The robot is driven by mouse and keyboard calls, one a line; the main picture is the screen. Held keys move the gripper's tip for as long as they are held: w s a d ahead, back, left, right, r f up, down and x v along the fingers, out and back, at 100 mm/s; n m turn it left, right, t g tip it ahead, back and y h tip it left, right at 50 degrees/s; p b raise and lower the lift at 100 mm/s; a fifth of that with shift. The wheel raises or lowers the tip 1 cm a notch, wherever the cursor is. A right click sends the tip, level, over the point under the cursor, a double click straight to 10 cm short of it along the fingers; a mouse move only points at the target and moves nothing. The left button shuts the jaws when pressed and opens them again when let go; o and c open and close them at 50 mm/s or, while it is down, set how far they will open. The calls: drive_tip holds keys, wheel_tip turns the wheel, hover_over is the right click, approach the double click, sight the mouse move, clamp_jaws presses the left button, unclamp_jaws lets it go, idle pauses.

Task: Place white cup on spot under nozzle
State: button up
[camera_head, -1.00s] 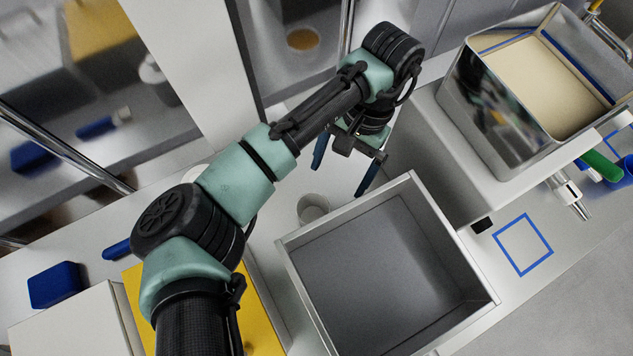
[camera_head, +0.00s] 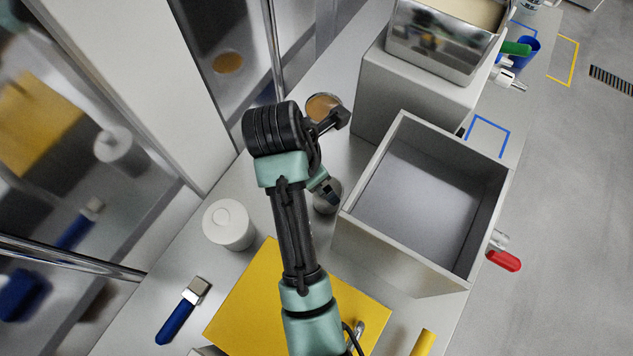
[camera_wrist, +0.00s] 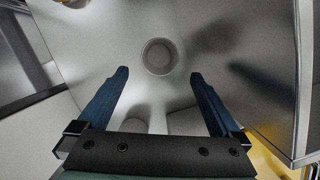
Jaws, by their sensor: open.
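A pale, round, open-topped cup (camera_wrist: 159,57) stands upright on the metal counter in the wrist view, just beyond and between my fingertips. In the head view the cup (camera_head: 325,203) is partly hidden by my gripper. My gripper (camera_wrist: 159,76) is open and empty, its two blue fingers apart with the cup's rim ahead of them. In the head view, my gripper (camera_head: 331,190) is mostly hidden by my arm. A metal nozzle (camera_head: 514,83) sticks out at the right, below a green handle. A blue square outline (camera_head: 488,136) is marked on the counter near it.
A large open grey bin (camera_head: 350,238) stands right of the cup. A metal tank (camera_head: 440,48) sits on a white block (camera_head: 408,108) behind. A white lidded jar (camera_head: 228,224), a yellow board (camera_head: 255,300) and a blue-handled tool (camera_head: 178,318) lie left. A red-handled tap (camera_head: 503,260) projects right.

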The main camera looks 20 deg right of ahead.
drive_tip(key=x, duration=0.7)
drive_tip(key=shift+p+x, duration=0.75)
drive_tip(key=shift+x, duration=2.25)
drive_tip(key=shift+a, duration=0.1)
drive_tip(key=shift+c, duration=0.3)
drive_tip(key=c, duration=1.3)
wheel_tip(320, 180, up, 28)
drive_tip(key=p, duration=0.9)
drive_tip(key=shift+p, duration=0.35)
